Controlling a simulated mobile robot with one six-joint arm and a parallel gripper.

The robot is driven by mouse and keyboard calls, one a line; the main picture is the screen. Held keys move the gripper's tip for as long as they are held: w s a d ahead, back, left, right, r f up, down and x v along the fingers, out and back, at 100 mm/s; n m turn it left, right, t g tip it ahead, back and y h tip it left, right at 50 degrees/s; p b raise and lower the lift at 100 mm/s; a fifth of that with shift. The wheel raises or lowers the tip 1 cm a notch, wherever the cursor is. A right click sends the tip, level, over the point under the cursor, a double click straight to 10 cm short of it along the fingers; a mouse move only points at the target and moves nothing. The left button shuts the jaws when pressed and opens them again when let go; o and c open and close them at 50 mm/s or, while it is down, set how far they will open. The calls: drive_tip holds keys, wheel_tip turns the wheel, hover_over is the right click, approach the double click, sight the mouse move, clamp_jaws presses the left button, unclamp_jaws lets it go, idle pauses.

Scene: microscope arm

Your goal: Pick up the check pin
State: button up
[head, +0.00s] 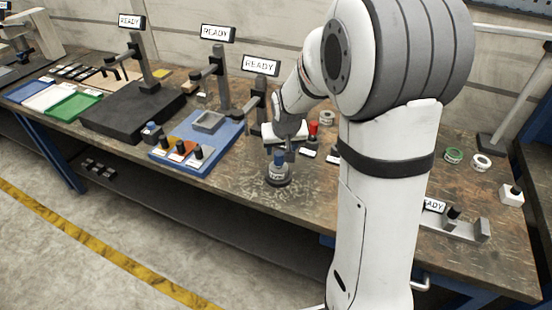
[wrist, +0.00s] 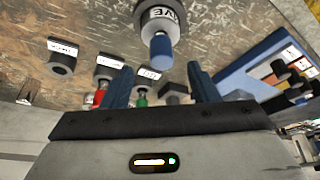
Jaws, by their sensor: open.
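My gripper (wrist: 160,84) is open, with its two dark blue fingers apart and nothing held between them. In the head view my gripper (head: 284,148) is just above and beside a blue-topped pin (head: 279,158) standing upright in a round dark base (head: 278,178). Another dark blue-topped piece (head: 151,129) stands by the blue tray. No readable label tells which piece is the check pin.
A blue tray (head: 226,138) with labelled dark-knobbed pieces lies to the left. Several labelled black holders (wrist: 109,63) stand nearby, with a red piece (wrist: 100,97) and a green piece (wrist: 142,99) near the left finger. The table's front edge is close.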

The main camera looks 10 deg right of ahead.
sight(279, 154)
drive_tip(key=shift+w+p+x, duration=0.15)
drive_tip(key=shift+p+x, duration=0.15)
drive_tip(key=shift+x, duration=1.3)
drive_tip(key=shift+w+p+x, duration=0.1)
drive_tip(key=shift+p+x, duration=0.15)
drive_tip(key=shift+x, duration=1.3)
drive_tip(key=shift+a+r, duration=0.1)
clamp_jaws()
